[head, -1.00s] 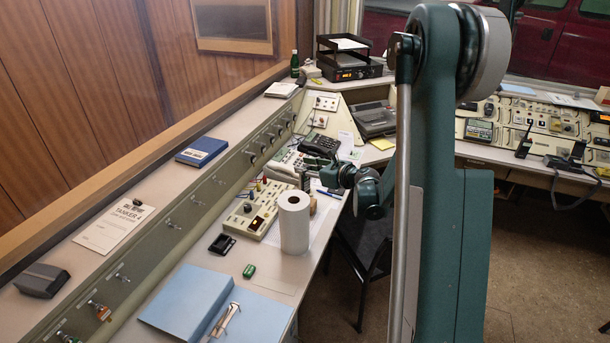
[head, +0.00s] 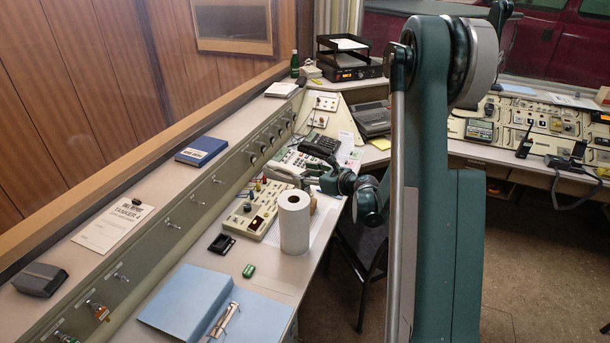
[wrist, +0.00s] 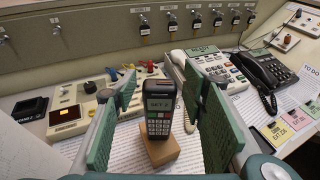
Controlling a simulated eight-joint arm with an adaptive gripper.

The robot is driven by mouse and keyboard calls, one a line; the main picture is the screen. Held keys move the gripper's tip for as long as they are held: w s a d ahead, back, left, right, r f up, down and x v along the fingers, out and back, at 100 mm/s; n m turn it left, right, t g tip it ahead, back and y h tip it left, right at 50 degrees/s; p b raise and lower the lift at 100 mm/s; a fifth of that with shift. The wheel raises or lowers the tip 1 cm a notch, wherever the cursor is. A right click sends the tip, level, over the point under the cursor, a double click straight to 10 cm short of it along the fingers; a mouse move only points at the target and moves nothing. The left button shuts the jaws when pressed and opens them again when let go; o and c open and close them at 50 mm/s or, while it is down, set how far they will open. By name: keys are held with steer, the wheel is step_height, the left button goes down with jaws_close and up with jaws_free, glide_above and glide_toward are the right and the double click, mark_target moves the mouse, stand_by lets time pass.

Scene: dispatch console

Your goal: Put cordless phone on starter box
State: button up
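The cordless phone (wrist: 159,104), a dark handset with a lit screen, stands upright on a small tan block (wrist: 158,149) in the wrist view. My gripper (wrist: 161,90) is open, with one green-padded finger on each side of the phone. Gaps show between the pads and the phone. In the head view my gripper (head: 322,181) is low over the desk behind the white paper roll, and the phone is hard to make out. I cannot tell surely which thing is the starter box; a cream box with red buttons (head: 327,103) is on the sloped console face.
A white paper roll (head: 294,222) stands close to my gripper. A cream switch panel (wrist: 80,114) is left of the phone; a white desk phone (wrist: 205,68) and a black one (wrist: 268,74) are right. A blue folder (head: 187,302) lies on the near desk.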

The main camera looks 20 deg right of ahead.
steer(key=shift+r, duration=0.15)
steer(key=shift+s+d+r, duration=0.1)
steer(key=shift+s, duration=0.05)
steer(key=p+v, duration=0.1)
steer(key=v, duration=1)
steer(key=shift+s+d+p, duration=0.15)
steer(key=shift+s+p, duration=0.1)
steer(key=shift+p, duration=0.05)
steer(key=shift+r, duration=0.2)
stand_by(0.5)
